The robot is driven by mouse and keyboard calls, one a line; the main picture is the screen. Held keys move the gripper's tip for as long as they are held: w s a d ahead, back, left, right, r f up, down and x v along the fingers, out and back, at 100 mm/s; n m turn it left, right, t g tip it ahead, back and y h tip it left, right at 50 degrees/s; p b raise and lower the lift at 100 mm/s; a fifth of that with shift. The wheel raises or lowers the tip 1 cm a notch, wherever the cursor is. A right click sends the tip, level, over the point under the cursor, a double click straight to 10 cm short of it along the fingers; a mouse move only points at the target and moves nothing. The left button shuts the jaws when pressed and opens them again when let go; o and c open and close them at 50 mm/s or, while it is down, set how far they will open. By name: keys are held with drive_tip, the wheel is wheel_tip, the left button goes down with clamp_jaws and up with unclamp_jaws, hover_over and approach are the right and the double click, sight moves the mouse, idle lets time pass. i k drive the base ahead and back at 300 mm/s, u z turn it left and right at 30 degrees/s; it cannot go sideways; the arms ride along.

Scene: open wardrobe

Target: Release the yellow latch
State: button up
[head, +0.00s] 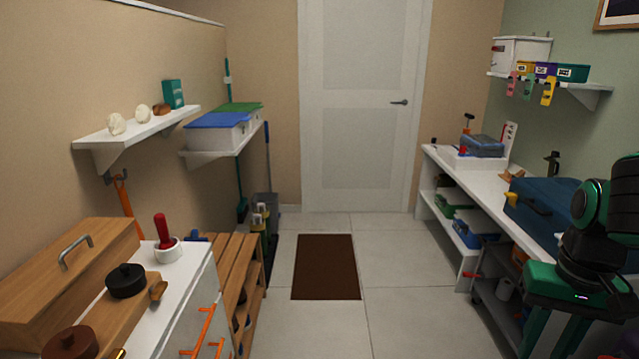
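A yellow latch (511,199) sits on the left end of a dark blue case (553,207) on the right-hand counter. The latch is small here, and I cannot tell how it is fastened. A dark handle is on the case's near side. My green and black arm stands at the right edge, in front of the case, and covers part of its right side. My gripper is not in view.
The case rests on a white counter (455,170) with lower shelves. A wall shelf (575,86) with hanging coloured clips is above. A brown mat (326,267) lies on the clear central floor. A white cabinet (185,292) and slatted wooden rack (232,262) stand left.

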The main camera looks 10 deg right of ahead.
sight(513, 198)
drive_tip(key=u, duration=0.2)
drive_tip(key=i, duration=1.2)
drive_tip(key=z, duration=0.4)
drive_tip(key=i, duration=1.1)
drive_tip(key=z, duration=0.95)
drive_tip(key=i, duration=0.7)
drive_tip(key=z, duration=0.4)
